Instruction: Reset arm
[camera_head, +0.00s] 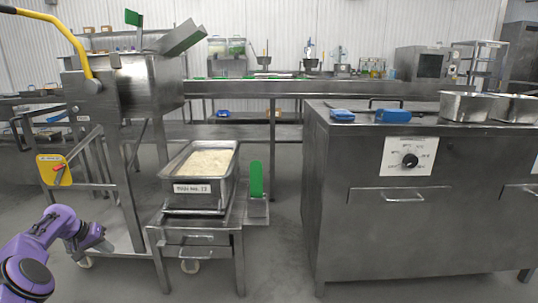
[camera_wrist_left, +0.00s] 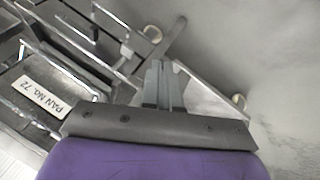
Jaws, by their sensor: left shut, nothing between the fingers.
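My left arm is purple and comes in at the lower left of the head view. Its grey gripper (camera_head: 106,246) is low, left of the small steel stand and close to the wheeled machine's frame. In the left wrist view the two grey fingers (camera_wrist_left: 162,70) are together, shut with nothing between them. My right arm and gripper are not in view.
A steel pan of rice (camera_head: 176,188) sits on the small stand (camera_head: 198,237); its label shows in the wrist view. A green-handled tool stands in a holder (camera_head: 258,207). A large steel counter (camera_head: 340,240) stands right. Grey floor between is clear.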

